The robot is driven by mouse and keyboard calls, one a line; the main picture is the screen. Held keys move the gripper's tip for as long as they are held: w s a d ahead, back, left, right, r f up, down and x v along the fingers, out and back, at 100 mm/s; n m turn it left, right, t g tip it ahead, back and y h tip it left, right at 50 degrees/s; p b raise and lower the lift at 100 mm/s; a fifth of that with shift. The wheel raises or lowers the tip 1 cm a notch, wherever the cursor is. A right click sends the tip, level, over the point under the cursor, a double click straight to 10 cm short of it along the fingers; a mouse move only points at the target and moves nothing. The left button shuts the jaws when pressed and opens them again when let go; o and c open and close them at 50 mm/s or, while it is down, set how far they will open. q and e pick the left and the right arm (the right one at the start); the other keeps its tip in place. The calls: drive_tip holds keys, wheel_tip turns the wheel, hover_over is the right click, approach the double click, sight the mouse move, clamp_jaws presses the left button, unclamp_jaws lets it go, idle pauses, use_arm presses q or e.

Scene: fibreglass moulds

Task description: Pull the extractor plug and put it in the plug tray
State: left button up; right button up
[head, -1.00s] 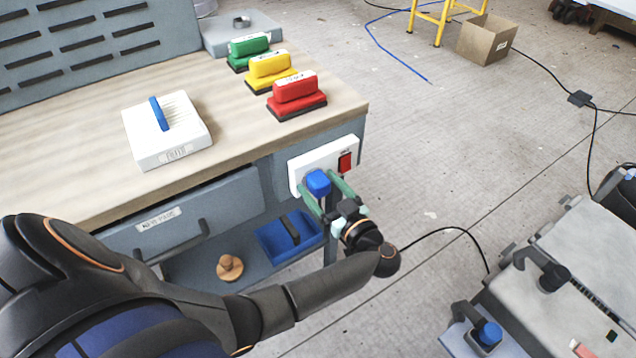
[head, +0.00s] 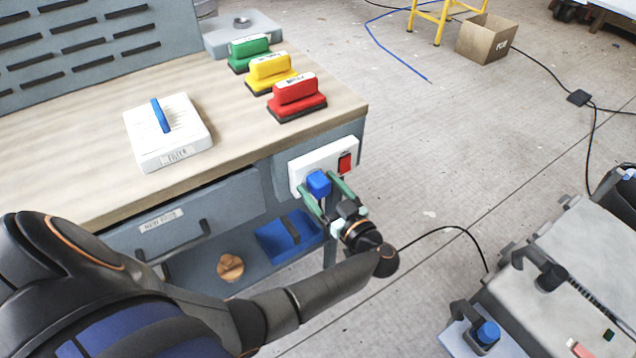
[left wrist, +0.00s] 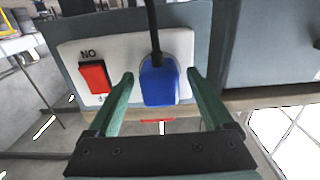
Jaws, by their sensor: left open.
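The blue extractor plug (head: 318,183) sits in the white socket panel (head: 310,160) on the end of the bench. In the left wrist view the plug (left wrist: 160,84) has a black cord running up from it. My left gripper (head: 320,185) is open, with its green fingers on either side of the plug. Gaps show between the fingers (left wrist: 160,76) and the plug in the left wrist view. A blue tray (head: 270,242) with a dark item in it sits on the shelf below the drawer; it appears to be the plug tray. My right gripper is not in view.
A red switch (head: 345,162) is beside the plug on the panel. Green, yellow and red-handled blocks (head: 297,92) and a white box (head: 180,145) stand on the bench top. A wooden knob (head: 230,267) is left of the tray. Grey equipment (head: 590,260) stands at right.

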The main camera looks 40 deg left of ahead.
use_arm(q)
drive_tip(key=shift+c, duration=0.3)
clamp_jaws()
idle(0.5)
drive_tip(key=shift+d, duration=0.1)
